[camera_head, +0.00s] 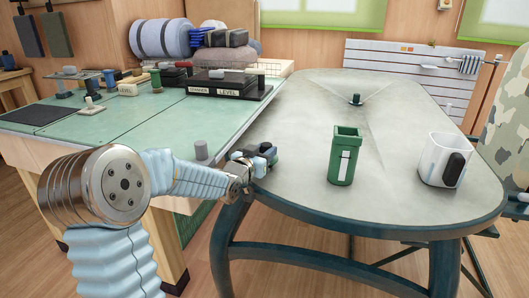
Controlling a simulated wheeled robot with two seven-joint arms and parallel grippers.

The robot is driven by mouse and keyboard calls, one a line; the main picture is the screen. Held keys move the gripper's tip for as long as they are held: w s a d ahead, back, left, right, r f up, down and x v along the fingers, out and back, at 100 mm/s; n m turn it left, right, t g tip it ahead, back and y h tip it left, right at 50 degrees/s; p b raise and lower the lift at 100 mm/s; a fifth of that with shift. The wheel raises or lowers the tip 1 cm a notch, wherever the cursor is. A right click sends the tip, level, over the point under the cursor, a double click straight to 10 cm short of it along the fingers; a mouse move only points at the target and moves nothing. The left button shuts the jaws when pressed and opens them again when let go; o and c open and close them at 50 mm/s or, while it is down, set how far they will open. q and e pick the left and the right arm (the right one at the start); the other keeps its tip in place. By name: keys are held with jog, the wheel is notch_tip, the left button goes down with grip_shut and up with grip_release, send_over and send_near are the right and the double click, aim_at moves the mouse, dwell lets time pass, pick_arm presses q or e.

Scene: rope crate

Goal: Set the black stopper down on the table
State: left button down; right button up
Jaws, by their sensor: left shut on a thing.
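My left gripper (262,158) reaches in from the left and is at the left edge of the grey oval table (290,110). It is shut on a small dark thing, which looks like the black stopper (266,148). The fingers hide most of it, and I cannot tell whether it touches the tabletop. My right gripper is not in view.
A green container (345,155) stands right of my gripper, and a white mug-like container (443,160) with a black front stands farther right. A small dark fitting (356,100) sits toward the table's back. The green workbench (130,125) adjoins at left. Bare tabletop lies between.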

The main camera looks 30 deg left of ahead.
pick_arm(q)
jog(key=shift+f, duration=0.1)
jog(key=shift+f+b, duration=0.2)
jog(key=shift+b, duration=0.1)
jog(key=c, duration=0.8)
grip_release()
jog(key=shift+r, duration=0.1)
jog(key=shift+o, duration=0.2)
jog(key=shift+r, duration=0.1)
jog(key=shift+s+p, duration=0.2)
jog(key=shift+p, duration=0.1)
jog(key=s+b, duration=0.1)
jog(key=s, duration=1)
jog(key=shift+s+d+r+b, duration=0.25)
jog(key=shift+s+r+b, duration=0.05)
jog(key=shift+r+b, duration=0.1)
